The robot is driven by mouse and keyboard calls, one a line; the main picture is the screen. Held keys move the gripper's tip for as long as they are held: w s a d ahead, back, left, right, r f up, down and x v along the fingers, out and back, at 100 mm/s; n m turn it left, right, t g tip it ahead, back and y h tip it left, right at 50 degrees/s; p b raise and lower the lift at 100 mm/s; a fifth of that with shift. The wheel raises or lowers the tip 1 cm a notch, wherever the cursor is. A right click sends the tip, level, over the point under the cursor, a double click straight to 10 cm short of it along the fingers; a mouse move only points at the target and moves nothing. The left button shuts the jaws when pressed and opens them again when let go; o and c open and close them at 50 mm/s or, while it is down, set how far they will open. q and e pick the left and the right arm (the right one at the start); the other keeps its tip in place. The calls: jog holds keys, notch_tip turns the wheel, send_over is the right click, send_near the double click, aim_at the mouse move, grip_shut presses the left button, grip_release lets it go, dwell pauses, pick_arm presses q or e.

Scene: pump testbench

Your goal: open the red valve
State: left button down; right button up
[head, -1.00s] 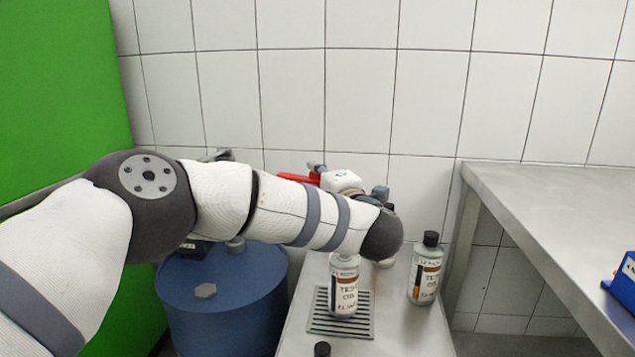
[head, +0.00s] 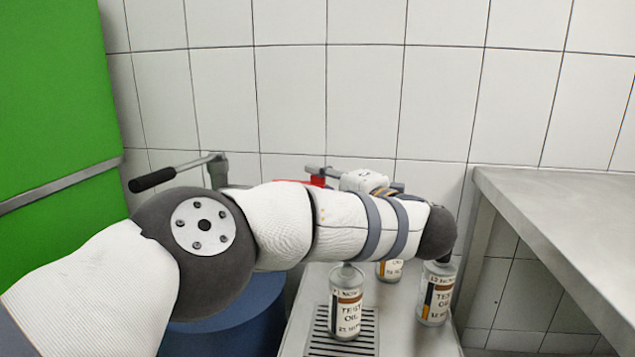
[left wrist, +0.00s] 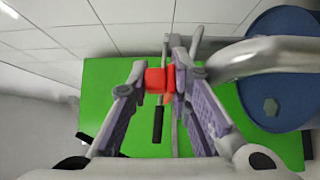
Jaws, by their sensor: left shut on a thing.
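The red valve's handle (head: 316,181) shows as a small red piece behind my left arm in the head view. In the left wrist view the red handle (left wrist: 156,80) sits between the two fingers of my left gripper (left wrist: 158,84), which is shut on it. In the head view my arm hides most of the valve and the pipe below it. My left gripper is only partly visible there, near the white wrist housing. My right gripper is in neither view.
A test oil bottle (head: 346,302) stands on a drain grate (head: 321,345); another bottle (head: 436,292) stands to its right, and a third is partly hidden behind. A blue drum (head: 225,325) and a black-gripped lever (head: 152,180) are at left. A steel table (head: 560,215) stands at right.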

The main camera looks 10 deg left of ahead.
pick_arm(q)
jog(key=shift+a+r, duration=0.25)
jog(key=shift+r, duration=0.4)
jog(key=c, duration=1.6)
grip_release()
jog(key=shift+f, duration=0.1)
jog(key=shift+f, duration=0.2)
